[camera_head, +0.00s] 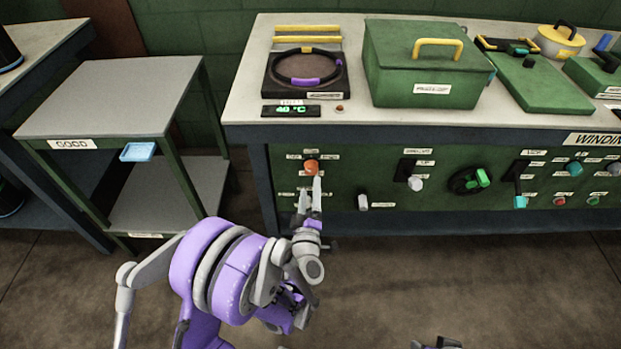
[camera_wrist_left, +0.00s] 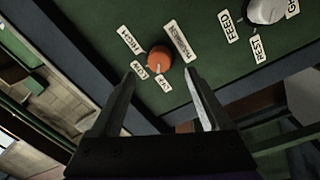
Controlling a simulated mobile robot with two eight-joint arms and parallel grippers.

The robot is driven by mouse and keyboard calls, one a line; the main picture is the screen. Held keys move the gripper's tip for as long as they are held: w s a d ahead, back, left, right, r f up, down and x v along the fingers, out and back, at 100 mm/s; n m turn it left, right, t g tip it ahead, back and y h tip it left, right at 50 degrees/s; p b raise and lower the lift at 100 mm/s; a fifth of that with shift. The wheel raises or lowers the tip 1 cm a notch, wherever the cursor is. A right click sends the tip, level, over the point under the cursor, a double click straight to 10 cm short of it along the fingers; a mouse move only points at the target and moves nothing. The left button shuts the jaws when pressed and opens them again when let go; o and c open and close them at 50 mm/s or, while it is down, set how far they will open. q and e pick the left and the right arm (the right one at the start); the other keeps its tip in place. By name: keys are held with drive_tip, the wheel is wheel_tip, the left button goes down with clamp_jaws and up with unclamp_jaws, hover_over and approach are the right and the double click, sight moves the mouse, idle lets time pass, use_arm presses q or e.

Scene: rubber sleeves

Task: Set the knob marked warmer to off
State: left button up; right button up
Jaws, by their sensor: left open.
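The orange knob (camera_head: 311,167) is at the left end of the green front panel, among small white labels. In the left wrist view the knob (camera_wrist_left: 159,58) has a pale pointer mark on its lower side, toward the lower labels. The long label (camera_wrist_left: 178,41) at its upper right seems to read warmer; a small label (camera_wrist_left: 163,85) below looks like off. My left gripper (camera_head: 310,188) is open just in front of the knob. Its fingertips (camera_wrist_left: 161,76) are spread to either side, apart from the knob. Only a small part of my right gripper (camera_head: 437,343) shows at the bottom edge.
Other panel controls are a white knob (camera_head: 415,183), a lower grey knob (camera_head: 363,202) and a black-and-green handle (camera_head: 470,181). A heater plate with a ring (camera_head: 308,67) and a green box (camera_head: 420,75) stand on the bench. A shelf unit (camera_head: 105,100) stands left.

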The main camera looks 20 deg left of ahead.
use_arm(q)
drive_tip(key=shift+v, duration=2.35)
drive_tip(key=shift+r, duration=0.15)
drive_tip(key=s+d+r+m+g+h, duration=0.45)
drive_tip(key=m+h, duration=0.25)
drive_tip(key=m, duration=0.3)
drive_tip(key=s+a+f+m+g+y, duration=0.1)
drive_tip(key=s+a+f+m+g, duration=0.15)
drive_tip(key=s, duration=0.45)
drive_tip(key=s+a+f+m+g+y, duration=0.15)
drive_tip(key=s+g, duration=0.25)
drive_tip(key=s, duration=0.4)
drive_tip(key=s+a+f+m+g, duration=0.1)
drive_tip(key=s+a+g, duration=0.2)
drive_tip(key=s, duration=0.4)
wheel_tip(320, 180, up, 26)
drive_tip(key=w+t+p, duration=0.1)
drive_tip(key=p, duration=2.1)
drive_tip(key=shift+w+a+p, duration=0.15)
drive_tip(key=shift+w+p, duration=0.1)
drive_tip(key=shift+p, duration=0.15)
use_arm(e)
wheel_tip(320, 180, up, 26)
drive_tip(key=w+t, duration=0.1)
